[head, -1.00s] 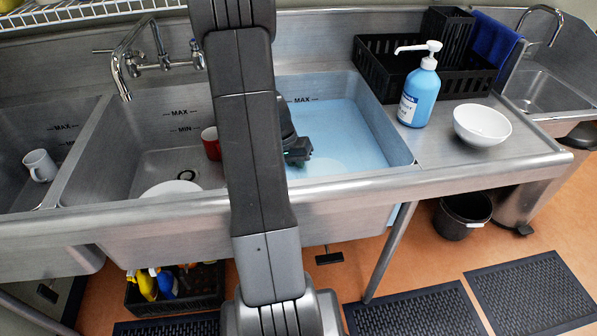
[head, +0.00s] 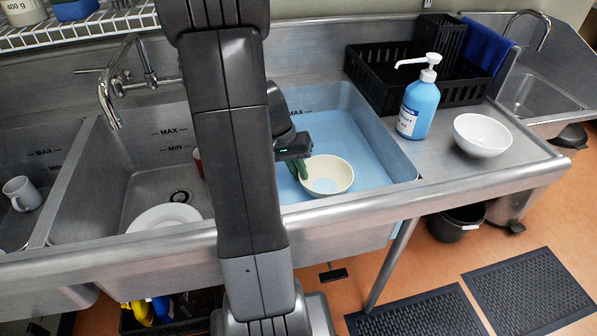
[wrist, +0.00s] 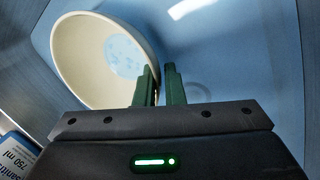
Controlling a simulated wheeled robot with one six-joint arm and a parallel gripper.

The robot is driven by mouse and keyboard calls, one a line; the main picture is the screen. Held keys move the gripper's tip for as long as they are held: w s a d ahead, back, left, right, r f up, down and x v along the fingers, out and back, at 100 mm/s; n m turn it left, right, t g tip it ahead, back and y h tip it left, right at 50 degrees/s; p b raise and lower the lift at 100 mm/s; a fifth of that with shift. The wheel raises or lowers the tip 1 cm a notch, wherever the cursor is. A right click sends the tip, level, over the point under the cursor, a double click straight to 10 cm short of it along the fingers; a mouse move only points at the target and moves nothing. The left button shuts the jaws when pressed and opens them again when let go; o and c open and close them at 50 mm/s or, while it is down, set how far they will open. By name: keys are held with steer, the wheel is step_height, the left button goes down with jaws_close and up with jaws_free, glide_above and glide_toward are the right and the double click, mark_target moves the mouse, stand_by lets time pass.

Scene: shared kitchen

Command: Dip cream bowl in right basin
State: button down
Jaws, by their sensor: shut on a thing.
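The cream bowl (head: 322,185) is in the right basin (head: 402,160), which holds blue liquid. It is tilted a little, and a small pale blue pool shows inside it. My gripper (head: 302,171) is at the left of the bowl in the head view. In the wrist view, the green fingers of my gripper (wrist: 160,72) are closed on the rim of the cream bowl (wrist: 85,62), one inside and one outside. The bowl looks at or just above the liquid; its underside is hidden.
A blue pump bottle (head: 418,108) and a white bowl (head: 482,135) stand on the right drainboard, near a black rack (head: 385,70). The middle basin holds a white plate (head: 163,217) and a red mug (head: 198,162), partly behind my arm. A grey mug (head: 22,193) is in the left basin.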

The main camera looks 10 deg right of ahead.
step_height(320, 180, up, 20)
steer(key=p, duration=1.6)
steer(key=shift+s+d+r, duration=0.1)
steer(key=shift+s+r, duration=0.2)
steer(key=shift+s, duration=0.55)
steer(key=shift+s+a+r, duration=0.1)
steer(key=shift+s+r, duration=0.15)
steer(key=shift+s, duration=0.55)
steer(key=shift+s+d+r, duration=0.1)
steer(key=shift+s+r, duration=0.2)
steer(key=shift+s, duration=0.55)
